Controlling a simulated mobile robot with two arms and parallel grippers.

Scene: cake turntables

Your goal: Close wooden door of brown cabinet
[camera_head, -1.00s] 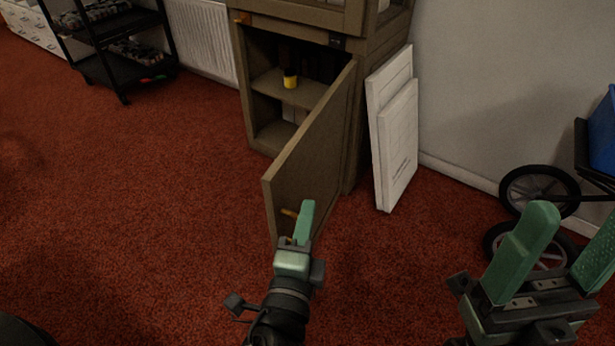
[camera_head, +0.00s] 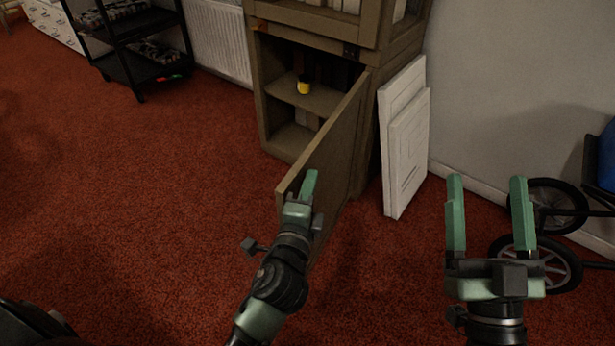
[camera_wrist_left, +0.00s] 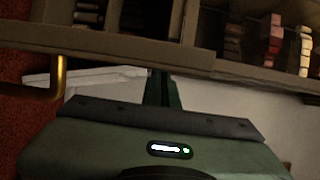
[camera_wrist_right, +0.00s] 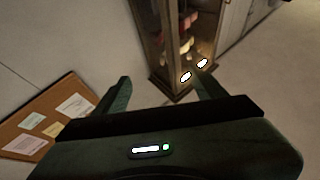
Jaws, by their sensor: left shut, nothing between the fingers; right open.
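The brown cabinet (camera_head: 318,40) stands against the wall with its lower wooden door (camera_head: 335,145) swung open to the right, showing the shelf inside. My left gripper (camera_head: 310,183) is shut and empty. In the head view it overlaps the door's free edge; whether it touches cannot be told. In the left wrist view a brass handle (camera_wrist_left: 58,80) shows at the left, beside a wooden edge across the top, with the fingers (camera_wrist_left: 162,90) to its right. My right gripper (camera_head: 488,205) is open and empty, right of the door and apart from it.
White panels (camera_head: 405,135) lean on the wall just right of the cabinet. A wheeled cart (camera_head: 545,240) stands at the right, behind my right gripper. A black shelf trolley (camera_head: 135,50) and a radiator (camera_head: 215,40) are at the left. The red carpet left of the door is clear.

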